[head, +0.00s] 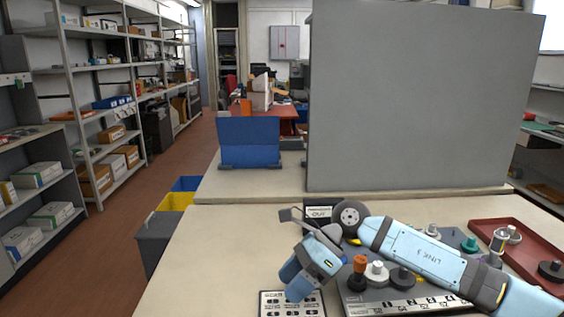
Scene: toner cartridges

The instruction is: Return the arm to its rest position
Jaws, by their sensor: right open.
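My right arm reaches in from the lower right across the table (225,255). Its light blue link lies in front of a grey rack and bends at a dark round joint. My right gripper (296,217) is at the left end of this arm, over the middle of the table. It is open, and I see nothing held in it. The fingers are small in view, and their exact gap is hard to make out. My left gripper is not in view.
A grey rack (356,307) with orange, white and dark knobbed pieces stands under the arm. A white labelled card (272,307) lies left of it. A red tray (484,224) is at the right. A tall grey panel (410,100) stands behind. The table's left part is clear.

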